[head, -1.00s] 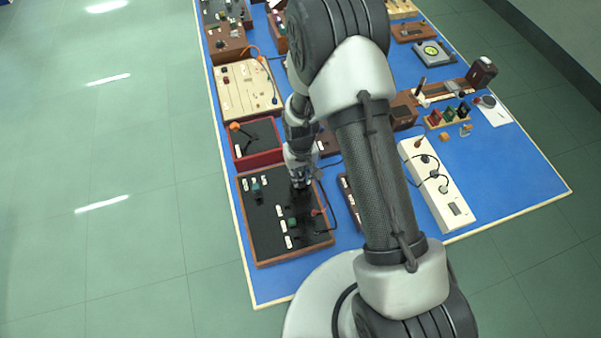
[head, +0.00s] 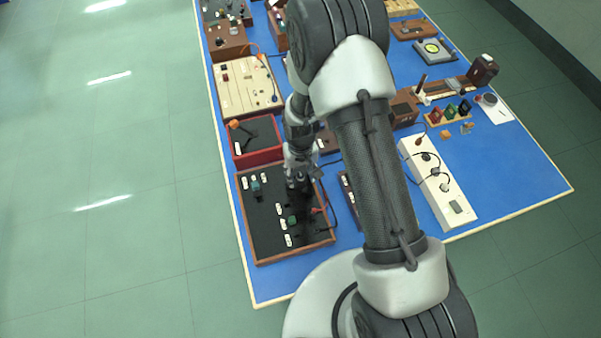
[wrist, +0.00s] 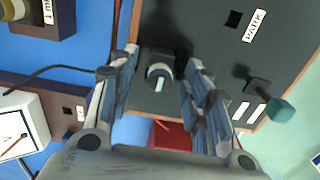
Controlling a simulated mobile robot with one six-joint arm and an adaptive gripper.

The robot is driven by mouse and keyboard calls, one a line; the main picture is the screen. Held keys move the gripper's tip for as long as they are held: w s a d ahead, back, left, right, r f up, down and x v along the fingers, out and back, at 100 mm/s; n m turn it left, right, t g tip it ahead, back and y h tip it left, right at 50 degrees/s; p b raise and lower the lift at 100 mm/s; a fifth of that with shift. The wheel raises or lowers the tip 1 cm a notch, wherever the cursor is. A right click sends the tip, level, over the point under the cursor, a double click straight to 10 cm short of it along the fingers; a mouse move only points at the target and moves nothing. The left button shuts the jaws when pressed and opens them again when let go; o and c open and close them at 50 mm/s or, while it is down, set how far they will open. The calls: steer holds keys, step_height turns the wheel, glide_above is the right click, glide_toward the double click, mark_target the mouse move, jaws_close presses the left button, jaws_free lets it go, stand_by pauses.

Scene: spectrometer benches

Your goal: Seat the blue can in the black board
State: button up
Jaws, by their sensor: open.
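The black board (head: 262,235), wood-framed, lies at the near left of the blue bench; its dark surface also fills the upper right of the wrist view (wrist: 205,55). My gripper (wrist: 160,68) is open above the board's far right corner, its fingers on either side of a short dark cylinder (wrist: 158,77) with a pale ring and light mark. I cannot tell whether this is the blue can; no blue shows on it. A teal piece (wrist: 280,110) on a dark stem stands on the board, also in the head view (head: 256,188). A PARK label (wrist: 256,25) sits beside a dark square.
A red tray (head: 262,156) adjoins the board's far side. A green piece (head: 292,221), white labels and leads occupy the board's near part. A long white unit (head: 440,185) lies to the right. Bare blue bench (head: 510,180) shows at the right.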

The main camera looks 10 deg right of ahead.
step_height(320, 180, up, 12)
stand_by(0.6)
stand_by(0.4)
